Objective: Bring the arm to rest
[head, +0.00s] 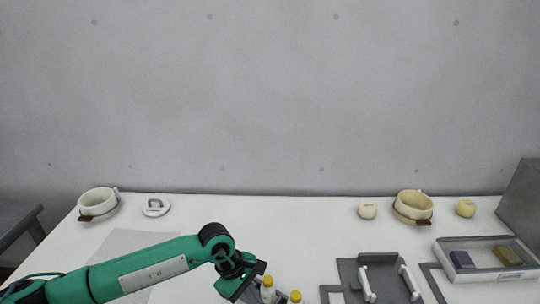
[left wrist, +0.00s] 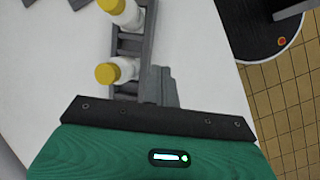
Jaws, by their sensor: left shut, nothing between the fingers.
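My left arm comes in from the left in the head view, low over the white table (head: 290,225). Its gripper (head: 240,286) is shut and empty at the lower edge of the picture. Two white bottles with yellow caps stand just right of it, one (head: 267,288) closer and one (head: 295,297) partly cut off by the edge. My right gripper is not in view.
A cream pot (head: 98,202) and a white disc (head: 156,208) stand back left. A yellowish pot (head: 413,206) stands between two small round pieces (head: 367,211) (head: 466,208). A grey fixture (head: 378,278) and a tray with blocks (head: 486,274) are front right. The table's middle is clear.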

